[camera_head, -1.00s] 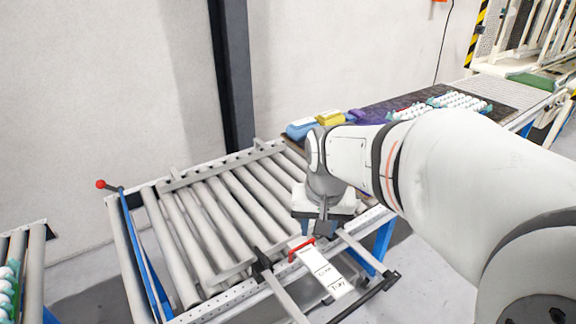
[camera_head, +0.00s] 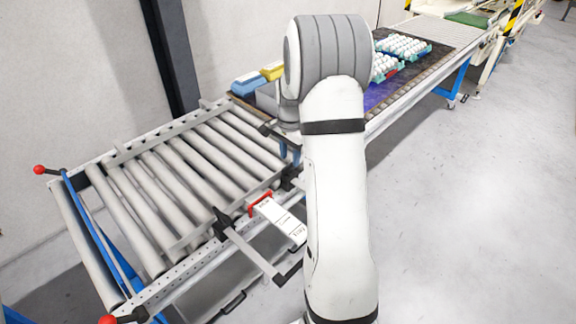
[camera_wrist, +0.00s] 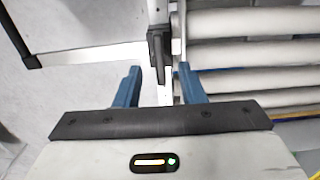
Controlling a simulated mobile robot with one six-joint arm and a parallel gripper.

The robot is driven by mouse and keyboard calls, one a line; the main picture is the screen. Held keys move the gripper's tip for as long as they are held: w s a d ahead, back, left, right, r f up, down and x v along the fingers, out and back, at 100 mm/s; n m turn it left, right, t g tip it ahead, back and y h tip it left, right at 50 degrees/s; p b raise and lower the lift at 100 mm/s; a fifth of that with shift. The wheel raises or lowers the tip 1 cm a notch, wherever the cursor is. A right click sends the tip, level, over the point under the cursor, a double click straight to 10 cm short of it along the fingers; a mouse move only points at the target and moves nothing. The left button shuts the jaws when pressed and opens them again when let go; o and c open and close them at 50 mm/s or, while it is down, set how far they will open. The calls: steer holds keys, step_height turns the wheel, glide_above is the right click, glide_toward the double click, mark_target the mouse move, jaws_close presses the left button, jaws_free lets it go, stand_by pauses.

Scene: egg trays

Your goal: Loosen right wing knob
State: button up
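The right wing knob is a black upright lever (camera_wrist: 157,50) on a pale rail in the wrist view, at the top middle. My gripper (camera_wrist: 159,75) is open, with its blue fingers one on each side of the knob's lower end in the picture. A gap shows on both sides, and I cannot tell how deep the knob sits between them. In the head view a black clamp (camera_head: 290,178) on the conveyor's side rail, beside my arm, appears to be this knob.
The roller conveyor (camera_head: 150,272) fills the left. Egg trays (camera_head: 402,48) stand on the far belt. The floor to the right is clear.

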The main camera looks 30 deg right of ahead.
mark_target(289, 165)
steer(key=shift+f, duration=2.4)
steer(key=shift+c, duration=0.2)
jaws_close()
steer(key=shift+a, duration=0.1)
